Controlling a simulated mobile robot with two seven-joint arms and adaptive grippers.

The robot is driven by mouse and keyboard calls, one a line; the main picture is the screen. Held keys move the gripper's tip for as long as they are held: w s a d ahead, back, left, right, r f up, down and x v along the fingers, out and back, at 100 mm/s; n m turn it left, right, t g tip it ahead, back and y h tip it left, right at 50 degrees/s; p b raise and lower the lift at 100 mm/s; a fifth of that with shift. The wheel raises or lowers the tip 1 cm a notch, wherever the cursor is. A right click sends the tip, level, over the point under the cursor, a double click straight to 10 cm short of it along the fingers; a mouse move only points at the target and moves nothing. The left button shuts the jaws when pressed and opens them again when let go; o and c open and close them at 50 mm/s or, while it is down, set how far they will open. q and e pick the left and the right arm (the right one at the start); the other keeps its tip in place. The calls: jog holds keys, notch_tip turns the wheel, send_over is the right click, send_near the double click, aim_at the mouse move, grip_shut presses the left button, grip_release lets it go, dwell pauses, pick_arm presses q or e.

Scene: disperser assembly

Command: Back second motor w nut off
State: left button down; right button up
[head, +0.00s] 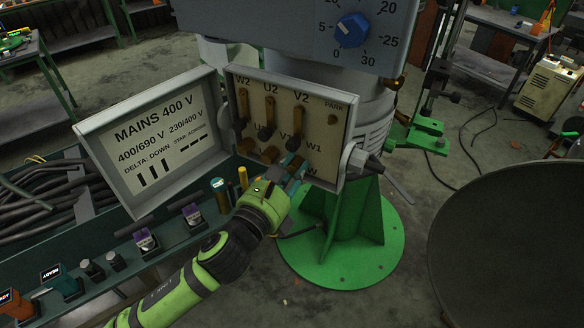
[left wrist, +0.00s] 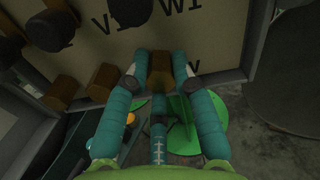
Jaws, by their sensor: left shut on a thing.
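The open grey terminal box (head: 343,135) on the motor shows labels W2, U2, V2 on top, dark nuts at U1, V1, W1 in the middle, and a bottom row of brass-brown nuts. My left gripper (head: 297,170) reaches the right end of that bottom row, beside a letter W. In the left wrist view its teal fingers (left wrist: 160,80) are closed on either side of a brass-brown nut (left wrist: 160,68) at the panel. In the head view the fingers mostly hide this nut. Two other brass nuts (left wrist: 103,82) sit to its left. My right gripper is out of view.
The open box lid (head: 155,135) with a MAINS 400 V label stands at the left. A dark green bench tray (head: 150,262) below it holds cables and small parts. A lever juts from the box's right side. A large dark round surface (head: 510,240) fills the right.

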pick_arm(q)
jog(key=n, duration=0.2)
jog(key=r+n, duration=0.1)
jog(key=n, duration=0.2)
jog(key=shift+w, duration=0.15)
jog(key=n, duration=0.5)
jog(key=shift+a+n, duration=0.1)
jog(key=shift+n, duration=0.3)
jog(key=n, duration=0.5)
jog(key=shift+f, duration=0.15)
jog(key=shift+f+n, duration=0.2)
jog(key=shift+n, duration=2)
jog(key=shift+f, duration=0.1)
jog(key=c, duration=1)
grip_release()
jog(key=shift+c, duration=0.2)
jog(key=shift+a+f, duration=0.15)
jog(key=shift+a, duration=0.05)
